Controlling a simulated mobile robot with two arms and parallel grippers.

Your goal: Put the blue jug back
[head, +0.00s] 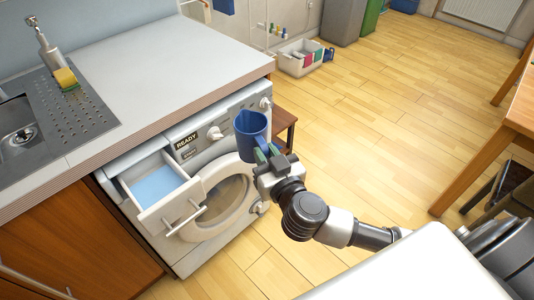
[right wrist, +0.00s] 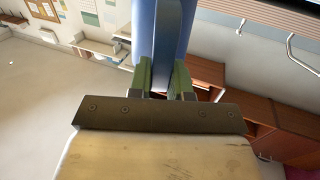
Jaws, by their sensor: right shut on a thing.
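The blue jug (head: 250,135) is held up in front of the washing machine, close to upright, with its open top showing in the head view. My right gripper (head: 268,157) is shut on the side of the jug nearest the arm. In the right wrist view, the blue jug (right wrist: 168,45) stands between the two green fingers of the right gripper (right wrist: 166,80). My left gripper is not in view.
The washing machine (head: 230,148) has its detergent drawer (head: 152,180) pulled open with blue inside. The grey countertop (head: 165,60) above is mostly clear, with a sponge (head: 66,79) by the sink (head: 18,130). A small brown stool (head: 284,122) stands behind the jug.

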